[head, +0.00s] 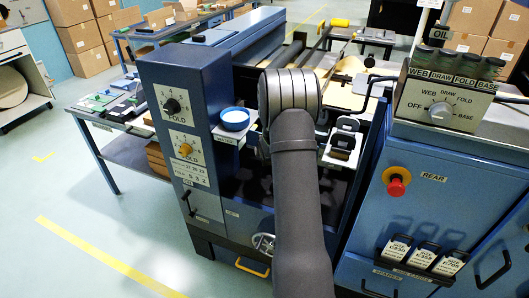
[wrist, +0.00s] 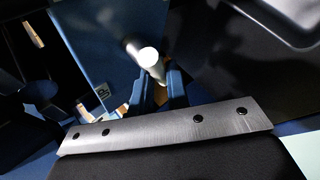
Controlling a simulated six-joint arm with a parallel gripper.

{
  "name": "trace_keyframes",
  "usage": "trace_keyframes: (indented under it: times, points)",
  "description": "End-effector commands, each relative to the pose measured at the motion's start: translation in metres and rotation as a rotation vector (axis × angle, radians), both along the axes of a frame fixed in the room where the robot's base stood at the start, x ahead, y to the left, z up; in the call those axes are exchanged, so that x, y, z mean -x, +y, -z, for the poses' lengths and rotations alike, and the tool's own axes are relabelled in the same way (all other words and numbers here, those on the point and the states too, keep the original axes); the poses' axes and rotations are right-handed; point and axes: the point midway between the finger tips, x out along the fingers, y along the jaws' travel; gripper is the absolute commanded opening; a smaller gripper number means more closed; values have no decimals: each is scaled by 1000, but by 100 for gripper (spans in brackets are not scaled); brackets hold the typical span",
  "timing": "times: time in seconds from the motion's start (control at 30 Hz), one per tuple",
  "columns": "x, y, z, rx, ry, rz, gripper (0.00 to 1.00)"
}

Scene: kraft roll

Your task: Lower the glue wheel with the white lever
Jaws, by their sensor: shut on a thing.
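The white lever (wrist: 148,57) shows in the wrist view as a pale rod with a bright round end, against a blue panel. My gripper (wrist: 158,86) has its two blue fingers at the rod, one on each side, and is shut on it. The lever's lower part is hidden by the fingers. In the head view my arm covers the middle of the machine, so the gripper and lever are hidden there. I cannot make out the glue wheel in either view.
A blue cabinet with dials (head: 178,120) stands left of my arm, with a blue bowl (head: 235,119) beside it. A control box (head: 440,105) and a red stop button (head: 396,187) are on the right. Rollers and kraft paper (head: 345,85) lie behind.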

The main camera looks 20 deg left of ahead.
Motion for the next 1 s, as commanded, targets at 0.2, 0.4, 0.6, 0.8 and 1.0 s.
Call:
trace_keyframes:
  times: [0.2,0.4,0.6,0.8,1.0]
  points:
    - [-2,-2,-2,-2,-4,3,19]
    - [-1,-1,-1,-1,-2,1,24]
    - [1,-1,-2,-1,-2,0,24]
    - [13,-8,-16,-2,-1,1,24]
    - [36,-20,-40,-1,-3,1,24]
